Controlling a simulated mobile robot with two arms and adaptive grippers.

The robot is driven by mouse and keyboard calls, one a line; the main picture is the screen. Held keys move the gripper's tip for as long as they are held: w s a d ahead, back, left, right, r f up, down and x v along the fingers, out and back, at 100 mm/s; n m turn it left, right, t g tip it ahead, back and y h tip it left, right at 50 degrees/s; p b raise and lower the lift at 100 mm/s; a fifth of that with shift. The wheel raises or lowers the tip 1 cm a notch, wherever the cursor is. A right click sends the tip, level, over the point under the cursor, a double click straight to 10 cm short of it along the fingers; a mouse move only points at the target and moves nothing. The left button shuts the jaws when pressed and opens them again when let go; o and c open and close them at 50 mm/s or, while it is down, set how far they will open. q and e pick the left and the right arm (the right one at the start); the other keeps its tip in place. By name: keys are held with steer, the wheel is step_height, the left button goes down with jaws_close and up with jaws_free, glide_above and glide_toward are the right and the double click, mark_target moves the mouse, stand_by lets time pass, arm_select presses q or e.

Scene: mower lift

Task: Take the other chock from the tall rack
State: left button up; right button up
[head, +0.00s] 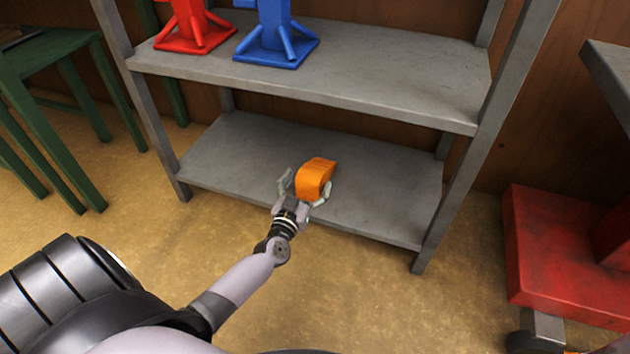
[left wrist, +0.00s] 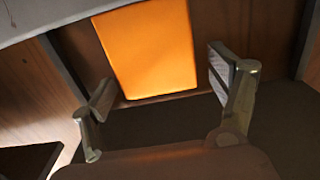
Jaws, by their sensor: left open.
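An orange chock (head: 315,178) sits on the bottom shelf of the grey rack (head: 385,210), near the shelf's front edge. My left gripper (head: 306,188) is open at the chock, with one finger on its left and one on its lower right. In the left wrist view the chock (left wrist: 150,50) shows between and beyond the two open fingers (left wrist: 165,100), with a gap at each side. The chock's underside is hidden. My right gripper is not in view.
A red jack stand (head: 195,30) and a blue jack stand (head: 275,40) stand on the shelf above. A green table (head: 60,45) is at the left, and a red block-shaped object (head: 555,260) at the right. The bottom shelf is otherwise bare.

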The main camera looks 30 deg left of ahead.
mark_target(316, 167)
arm_select(q)
steer(key=w, duration=0.1)
steer(key=w+b, duration=0.1)
steer(key=w+f+b, duration=0.1)
steer(key=shift+w+a, duration=0.25)
steer(key=shift+a, duration=0.1)
steer(key=shift+w+a+r+b, duration=0.15)
steer(key=shift+w+b, duration=0.2)
steer(key=shift+w, duration=0.15)
steer(key=shift+c, duration=0.3)
steer(key=c, duration=1.9)
steer(key=shift+r, duration=0.15)
